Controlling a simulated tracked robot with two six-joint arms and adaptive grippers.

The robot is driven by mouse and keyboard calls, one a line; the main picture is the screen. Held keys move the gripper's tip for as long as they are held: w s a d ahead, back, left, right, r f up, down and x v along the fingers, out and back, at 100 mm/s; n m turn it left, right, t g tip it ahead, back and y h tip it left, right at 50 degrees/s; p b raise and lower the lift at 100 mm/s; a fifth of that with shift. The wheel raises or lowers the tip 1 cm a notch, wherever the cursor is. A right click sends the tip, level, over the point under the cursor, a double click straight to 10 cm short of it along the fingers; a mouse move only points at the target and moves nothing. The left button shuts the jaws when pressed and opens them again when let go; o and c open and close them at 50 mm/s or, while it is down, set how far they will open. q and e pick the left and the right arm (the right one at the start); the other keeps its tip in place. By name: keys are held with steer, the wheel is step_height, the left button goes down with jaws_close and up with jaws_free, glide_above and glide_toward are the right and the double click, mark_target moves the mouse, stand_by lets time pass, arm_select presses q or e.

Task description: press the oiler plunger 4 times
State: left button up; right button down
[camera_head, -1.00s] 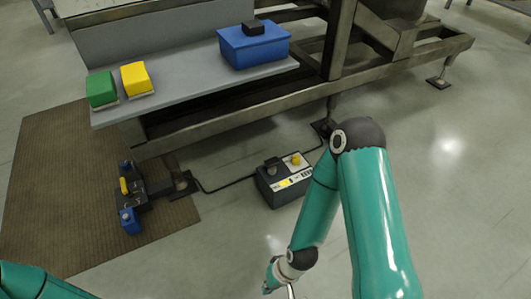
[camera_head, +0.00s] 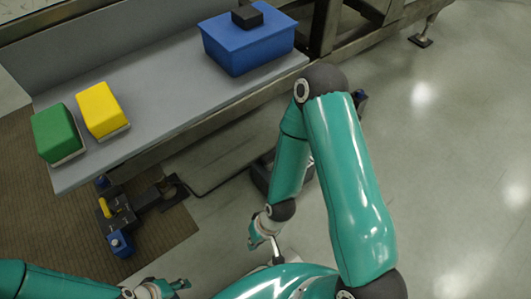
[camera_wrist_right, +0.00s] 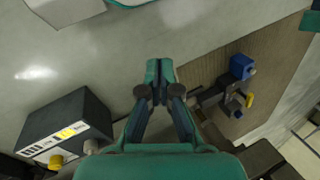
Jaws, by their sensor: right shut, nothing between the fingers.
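I cannot tell for sure which thing is the oiler. A dark box (camera_wrist_right: 66,128) with yellow knobs (camera_wrist_right: 56,161) and a yellow-white label stands on the floor at the lower left of the right wrist view. In the head view my right arm hides most of it. My right gripper (camera_wrist_right: 160,72) is shut and empty, pointing away from the box over bare floor. In the head view the right gripper (camera_head: 253,240) hangs below the shelf, left of its upper arm. My left gripper (camera_head: 178,285) is low at the bottom edge; its finger opening is unclear.
A grey shelf (camera_head: 165,85) carries a green block (camera_head: 55,132), a yellow block (camera_head: 100,108) and a blue bin (camera_head: 250,45) with a black block on top. A dark device with blue and yellow parts (camera_head: 118,210) sits on a brown mat (camera_head: 165,232).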

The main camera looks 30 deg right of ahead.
step_height(320, 180, up, 3)
steer(key=m+t+h+p, duration=0.15)
steer(key=m+t, duration=0.65)
steer(key=m, duration=1.4)
glide_above(270, 157)
steer(key=shift+s, duration=0.1)
steer(key=shift+f, duration=0.2)
step_height(270, 157, down, 8)
steer(key=b, duration=0.4)
steer(key=shift+r+b, duration=0.2)
steer(key=shift+b, duration=0.1)
steer(key=shift+f+b, duration=0.4)
steer(key=shift+f, duration=0.05)
